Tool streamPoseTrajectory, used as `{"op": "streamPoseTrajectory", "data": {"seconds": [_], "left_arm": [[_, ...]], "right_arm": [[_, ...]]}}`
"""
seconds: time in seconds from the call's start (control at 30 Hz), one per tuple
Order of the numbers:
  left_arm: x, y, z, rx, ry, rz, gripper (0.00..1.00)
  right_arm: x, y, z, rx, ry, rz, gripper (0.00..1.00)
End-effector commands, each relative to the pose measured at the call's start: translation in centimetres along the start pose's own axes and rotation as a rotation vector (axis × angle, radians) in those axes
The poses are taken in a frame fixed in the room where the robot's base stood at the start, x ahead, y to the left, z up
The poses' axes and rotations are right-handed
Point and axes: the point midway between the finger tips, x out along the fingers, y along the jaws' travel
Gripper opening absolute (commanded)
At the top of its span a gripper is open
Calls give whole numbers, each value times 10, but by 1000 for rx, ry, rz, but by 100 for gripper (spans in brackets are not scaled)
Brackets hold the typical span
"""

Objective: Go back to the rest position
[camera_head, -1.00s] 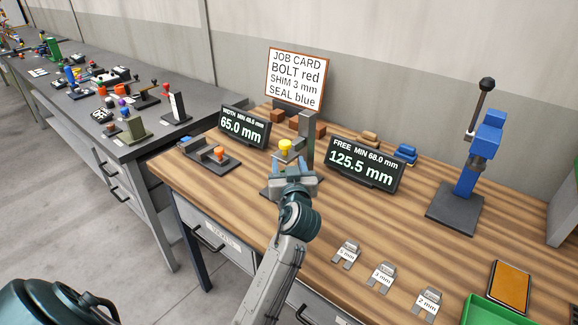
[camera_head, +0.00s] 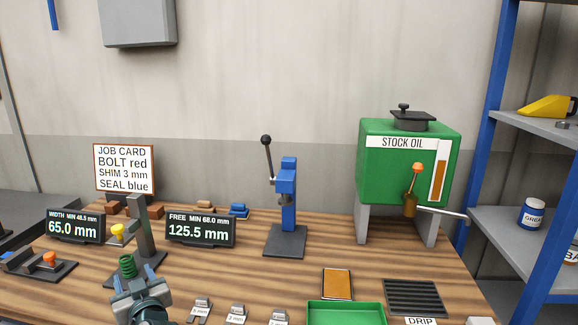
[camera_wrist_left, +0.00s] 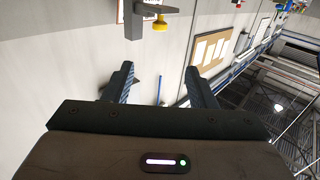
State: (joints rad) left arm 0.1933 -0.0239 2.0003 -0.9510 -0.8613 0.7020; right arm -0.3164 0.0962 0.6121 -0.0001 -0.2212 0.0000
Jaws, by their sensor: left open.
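My left gripper (camera_head: 140,284) is at the lower left of the head view, in front of the post gauge (camera_head: 140,228) with the yellow knob (camera_head: 118,232). Its jaws are open. A green spring (camera_head: 127,265) stands on the gauge's base just beyond the jaws; the gripper partly overlaps its lower end in the picture. In the left wrist view the two fingers (camera_wrist_left: 160,88) are apart with nothing between them, and the yellow knob (camera_wrist_left: 160,23) shows above them. My right gripper is not in view.
The free-length display (camera_head: 200,230), a blue lever press (camera_head: 287,205) and a green oil tank (camera_head: 405,160) stand along the bench (camera_head: 330,250). Shim pieces, a green tray (camera_head: 345,313) and a dark grate (camera_head: 414,297) lie along the front. A blue shelf rack (camera_head: 478,130) rises at the right.

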Motion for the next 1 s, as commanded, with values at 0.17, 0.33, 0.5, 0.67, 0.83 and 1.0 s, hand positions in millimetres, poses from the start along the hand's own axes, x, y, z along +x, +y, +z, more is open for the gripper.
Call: {"op": "streamPoseTrajectory", "data": {"seconds": [0.17,0.33,0.5,0.67,0.83,1.0], "left_arm": [[-12,-12,24,25,-72,5,51],[-28,-25,53,58,-165,16,51],[-55,-44,91,109,-296,42,51],[-96,-66,134,182,-466,93,51],[-166,-98,185,297,-711,206,51],[-226,-120,211,389,-895,325,51]], "right_arm": [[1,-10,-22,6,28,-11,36],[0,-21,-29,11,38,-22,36],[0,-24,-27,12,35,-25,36],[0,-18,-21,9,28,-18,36],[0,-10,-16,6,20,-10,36],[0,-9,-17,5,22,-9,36]]}}
